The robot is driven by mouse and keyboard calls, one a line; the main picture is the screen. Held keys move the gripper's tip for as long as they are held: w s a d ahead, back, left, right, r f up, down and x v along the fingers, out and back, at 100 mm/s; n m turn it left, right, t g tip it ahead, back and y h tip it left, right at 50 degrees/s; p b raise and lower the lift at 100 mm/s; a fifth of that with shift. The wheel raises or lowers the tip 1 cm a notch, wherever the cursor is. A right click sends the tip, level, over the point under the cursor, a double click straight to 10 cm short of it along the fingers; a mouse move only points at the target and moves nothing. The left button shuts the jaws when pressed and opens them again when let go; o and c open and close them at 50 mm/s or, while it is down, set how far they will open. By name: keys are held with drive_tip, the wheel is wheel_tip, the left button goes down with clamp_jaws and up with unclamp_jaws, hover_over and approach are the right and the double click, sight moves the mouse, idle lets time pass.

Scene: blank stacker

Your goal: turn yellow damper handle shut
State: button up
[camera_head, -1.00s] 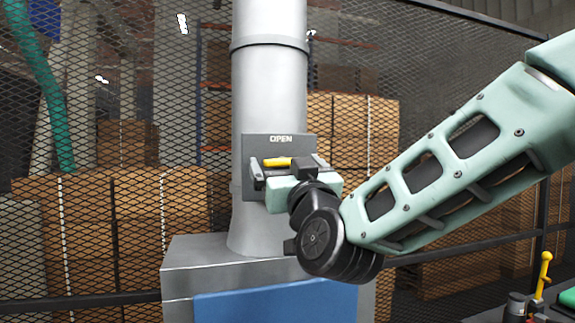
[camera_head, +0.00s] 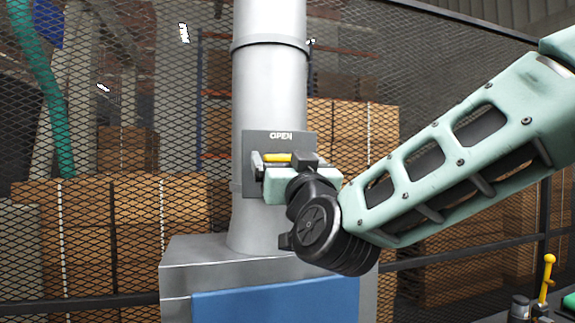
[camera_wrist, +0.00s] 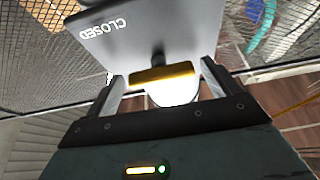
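The yellow damper handle (camera_head: 277,157) sits level in front of a grey plate (camera_head: 266,141) marked OPEN along its top, on the vertical duct. In the wrist view the handle (camera_wrist: 162,74) lies crosswise between the fingers of my gripper (camera_wrist: 165,84), with a finger beyond each end and small gaps showing. The word CLOSED shows on the plate (camera_wrist: 160,30) in that view. My gripper (camera_head: 285,167) is open around the handle, close to the plate. The wrist and gripper body hide the lower right of the plate in the head view.
The grey duct (camera_head: 270,85) rises from a metal cabinet (camera_head: 205,256) with a blue front panel (camera_head: 275,302). A mesh fence (camera_head: 110,100) stands behind, with stacked cardboard boxes (camera_head: 125,235) beyond it. A yellow lever (camera_head: 547,275) stands at the lower right.

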drive_tip(key=shift+s, duration=0.1)
drive_tip(key=b+v, duration=0.7)
drive_tip(key=v, duration=1)
drive_tip(key=shift+s, duration=0.15)
drive_tip(key=s+a+f+n+g+y, duration=0.1)
drive_tip(key=a+f+n+g, duration=0.1)
drive_tip(key=f+g, duration=0.6)
drive_tip(key=s+a+f+n+g+y, duration=0.1)
drive_tip(key=a+f+n+g, duration=0.2)
drive_tip(key=f, duration=0.9)
drive_tip(key=s+d+f+g+h, duration=0.7)
drive_tip(key=s+d+f+g, duration=0.3)
drive_tip(key=s+d+f, duration=0.3)
wheel_tip(320, 180, down, 2)
drive_tip(key=shift+d+f+g+h, duration=0.1)
drive_tip(key=shift+d+g+h, duration=0.25)
drive_tip(key=shift+d, duration=0.35)
